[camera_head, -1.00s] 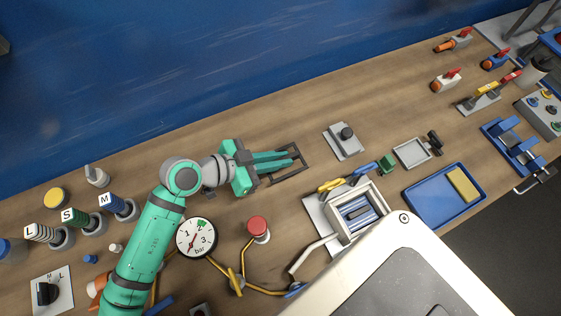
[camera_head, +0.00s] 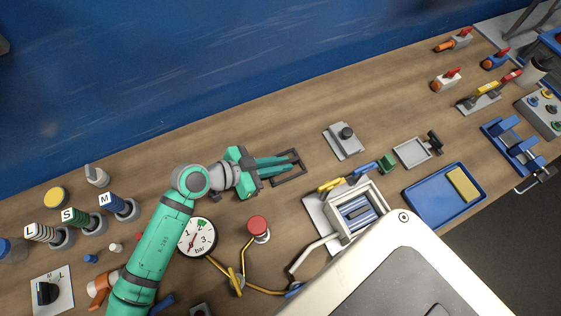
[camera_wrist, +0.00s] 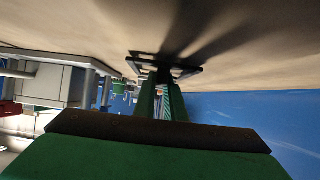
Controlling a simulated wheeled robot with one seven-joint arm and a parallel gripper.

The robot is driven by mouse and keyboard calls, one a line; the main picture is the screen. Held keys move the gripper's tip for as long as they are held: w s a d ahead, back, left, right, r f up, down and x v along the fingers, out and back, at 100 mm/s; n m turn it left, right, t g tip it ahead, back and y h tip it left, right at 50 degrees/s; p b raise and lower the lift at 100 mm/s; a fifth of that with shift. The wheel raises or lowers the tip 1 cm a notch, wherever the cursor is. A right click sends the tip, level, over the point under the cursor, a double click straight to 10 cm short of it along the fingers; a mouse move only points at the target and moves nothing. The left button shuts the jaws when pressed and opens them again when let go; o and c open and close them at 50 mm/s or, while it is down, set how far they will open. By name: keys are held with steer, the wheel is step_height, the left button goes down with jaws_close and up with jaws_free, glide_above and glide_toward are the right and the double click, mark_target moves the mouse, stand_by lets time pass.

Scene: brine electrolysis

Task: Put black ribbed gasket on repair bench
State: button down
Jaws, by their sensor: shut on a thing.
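A black rectangular frame, which I take as the black ribbed gasket (camera_head: 290,180), is at the fingertips of my gripper (camera_head: 287,163) in the head view. My gripper is shut on it. In the wrist view the gasket (camera_wrist: 187,72) shows as a dark flat frame at the ends of the two green fingers (camera_wrist: 162,84), close to the wooden surface. I cannot tell whether it touches that surface. The wooden bench top (camera_head: 375,115) runs across the head view; no label shows whether it is the repair bench.
A grey plate with a black knob (camera_head: 345,140) stands right of the gasket. A red button (camera_head: 258,226) and a round gauge (camera_head: 197,237) are in front. A blue tray (camera_head: 425,212) is farther right. The bench strip along the blue wall is clear.

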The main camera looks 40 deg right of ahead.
steer(key=shift+f, duration=0.2)
steer(key=c, duration=1.8)
jaws_free()
steer(key=shift+r, duration=0.6)
steer(key=v, duration=1.2)
steer(key=shift+a, duration=0.15)
